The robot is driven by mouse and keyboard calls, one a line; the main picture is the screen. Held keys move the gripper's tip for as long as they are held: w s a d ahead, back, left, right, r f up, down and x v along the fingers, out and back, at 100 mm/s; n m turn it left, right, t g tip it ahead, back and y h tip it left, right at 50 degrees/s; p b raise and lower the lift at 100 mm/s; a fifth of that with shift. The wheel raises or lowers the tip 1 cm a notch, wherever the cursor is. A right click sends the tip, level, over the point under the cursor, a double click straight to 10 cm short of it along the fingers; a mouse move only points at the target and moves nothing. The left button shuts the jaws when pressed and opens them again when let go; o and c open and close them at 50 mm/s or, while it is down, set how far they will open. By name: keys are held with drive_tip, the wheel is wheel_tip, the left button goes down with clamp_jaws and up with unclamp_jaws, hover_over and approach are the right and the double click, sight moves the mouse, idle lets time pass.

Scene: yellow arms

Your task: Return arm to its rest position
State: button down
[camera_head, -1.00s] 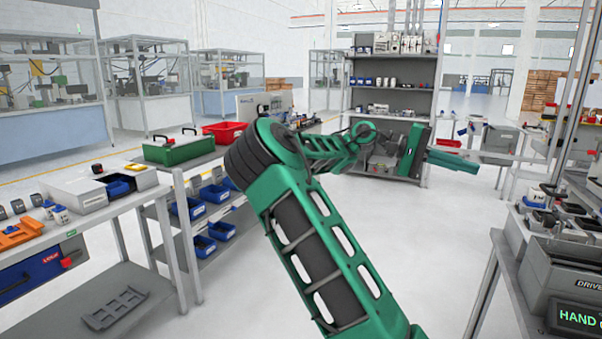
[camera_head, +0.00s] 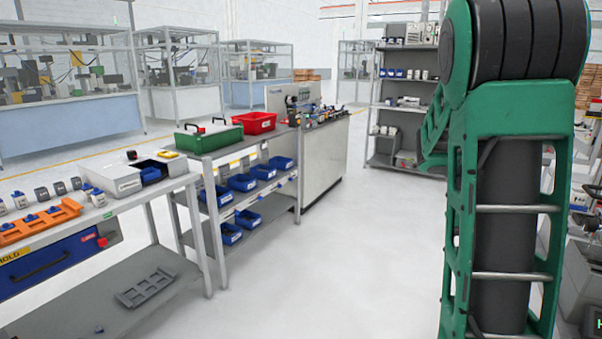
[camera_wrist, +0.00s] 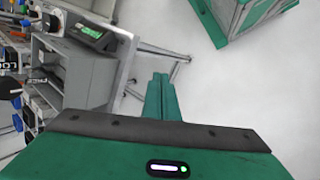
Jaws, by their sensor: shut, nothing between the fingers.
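My green arm (camera_head: 505,190) stands folded nearly upright at the right of the head view, with its dark ribbed joint near the top edge. My gripper is hidden in the head view, behind or beyond the arm. In the wrist view my gripper (camera_wrist: 161,97) shows as two green fingers lying together, shut and empty. Pale bare floor lies beyond the fingertips.
In the head view, workbenches hold a green bin (camera_head: 208,140), a red bin (camera_head: 255,123) and an orange holder (camera_head: 38,222). The central floor is clear.

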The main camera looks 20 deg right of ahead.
drive_tip(key=s+a+n+t+y, duration=0.1)
drive_tip(key=a+t, duration=0.1)
drive_tip(key=a, duration=0.9)
drive_tip(key=s+a+f+n+t+y, duration=0.1)
drive_tip(key=s+a+t, duration=0.1)
drive_tip(key=a, duration=0.9)
drive_tip(key=shift+s+t+y, duration=0.15)
drive_tip(key=shift+t+y, duration=0.25)
drive_tip(key=shift+t, duration=0.3)
